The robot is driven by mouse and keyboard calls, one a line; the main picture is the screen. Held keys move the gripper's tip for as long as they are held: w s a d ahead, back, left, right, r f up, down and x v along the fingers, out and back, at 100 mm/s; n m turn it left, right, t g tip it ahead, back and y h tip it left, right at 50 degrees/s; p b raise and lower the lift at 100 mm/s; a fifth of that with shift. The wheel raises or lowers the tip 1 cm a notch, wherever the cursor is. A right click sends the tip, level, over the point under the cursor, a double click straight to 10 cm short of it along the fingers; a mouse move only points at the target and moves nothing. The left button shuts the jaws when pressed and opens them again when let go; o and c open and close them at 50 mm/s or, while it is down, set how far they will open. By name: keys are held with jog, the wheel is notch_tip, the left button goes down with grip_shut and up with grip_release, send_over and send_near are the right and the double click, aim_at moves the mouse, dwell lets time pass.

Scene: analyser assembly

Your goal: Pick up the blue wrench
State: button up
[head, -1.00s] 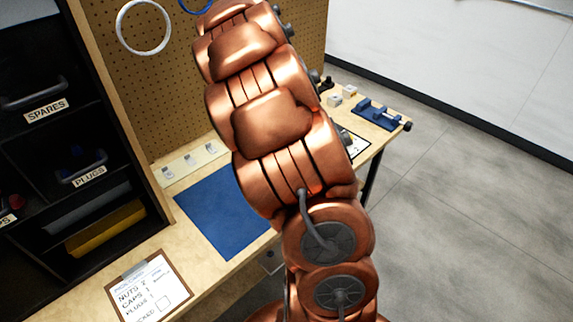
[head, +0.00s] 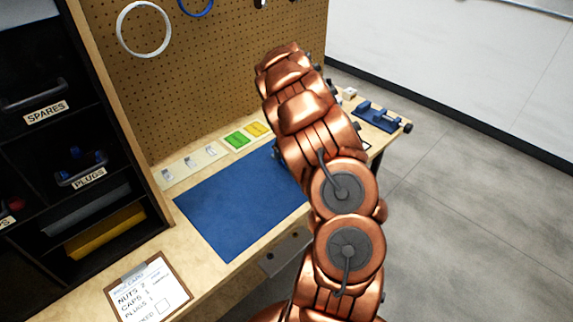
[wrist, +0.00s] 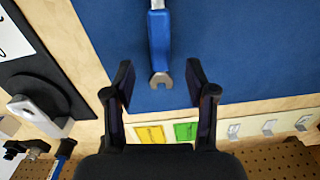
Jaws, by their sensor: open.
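The blue wrench (wrist: 159,42) lies on the blue mat (wrist: 245,50) in the wrist view. My gripper (wrist: 158,72) is open, with one finger on each side of the wrench's jaw end and nothing held. The height of the fingers above the mat is hard to tell. In the head view my arm hides the wrench, and the mat (head: 230,212) shows to the left of the arm.
Yellow (wrist: 150,133) and green (wrist: 186,131) cards lie beyond the mat, near the pegboard (head: 210,90). A black holder with a white part (wrist: 40,110) sits at left in the wrist view. A clipboard (head: 148,290) and dark shelf bins stand left in the head view.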

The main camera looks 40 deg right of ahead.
jog(key=shift+s+a+f+p, duration=0.15)
jog(key=shift+f+p, duration=0.35)
jog(key=shift+f, duration=0.75)
jog(key=shift+s+d+f+p, duration=0.1)
jog(key=shift+f+p, duration=0.35)
jog(key=shift+f, duration=0.8)
grip_shut()
